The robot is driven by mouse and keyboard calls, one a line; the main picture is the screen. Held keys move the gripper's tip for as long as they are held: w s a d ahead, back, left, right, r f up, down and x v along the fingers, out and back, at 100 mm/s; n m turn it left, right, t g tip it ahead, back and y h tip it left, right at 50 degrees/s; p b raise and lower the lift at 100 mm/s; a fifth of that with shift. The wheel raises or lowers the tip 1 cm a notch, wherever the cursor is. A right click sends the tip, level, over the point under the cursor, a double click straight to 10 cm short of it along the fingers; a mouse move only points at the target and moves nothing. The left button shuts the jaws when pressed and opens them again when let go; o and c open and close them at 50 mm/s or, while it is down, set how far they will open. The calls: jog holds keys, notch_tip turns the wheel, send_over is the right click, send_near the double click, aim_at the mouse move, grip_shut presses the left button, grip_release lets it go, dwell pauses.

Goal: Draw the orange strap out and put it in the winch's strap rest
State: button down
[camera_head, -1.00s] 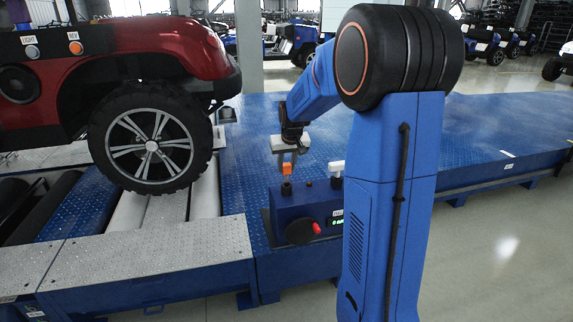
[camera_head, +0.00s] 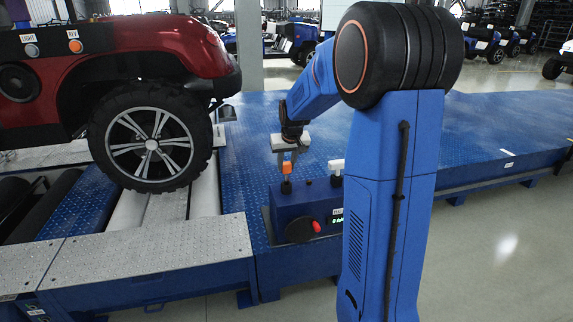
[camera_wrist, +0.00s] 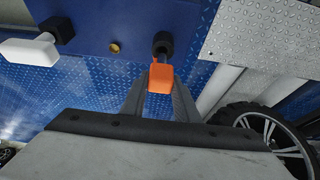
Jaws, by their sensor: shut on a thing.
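The orange strap end (camera_head: 287,167) is a small orange tab above a black socket on top of the blue winch box (camera_head: 279,212). My gripper (camera_head: 287,160) points down and is shut on the tab. In the wrist view, the orange strap end (camera_wrist: 161,78) sits between the tips of my gripper (camera_wrist: 159,84), in front of the black socket (camera_wrist: 163,44).
The box front has a black wheel with a red knob (camera_head: 316,227) and a small green display (camera_head: 337,220). A red vehicle (camera_head: 150,60) stands with its wheel (camera_head: 152,145) on rollers at left. Blue deck plate (camera_head: 480,125) is clear at right.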

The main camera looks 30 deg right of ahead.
aim_at(287, 173)
jog(key=shift+f, duration=2.45)
jog(key=c, duration=1.3)
grip_release()
jog(key=v, duration=1.6)
jog(key=s+a+r, duration=0.2)
jog(key=s+a, duration=0.4)
jog(key=s, duration=0.2)
jog(key=s+a+f+n, duration=0.1)
jog(key=s+a+f, duration=0.1)
jog(key=s, duration=0.6)
jog(key=s+a+f+n, duration=0.1)
jog(key=s+a+f, duration=0.1)
jog(key=s+a, duration=0.3)
jog(key=s+a+f+n+y, duration=0.1)
jog(key=s+a+f, duration=0.2)
jog(key=s, duration=1)
jog(key=shift+a+t, duration=0.3)
jog(key=shift+a, duration=0.15)
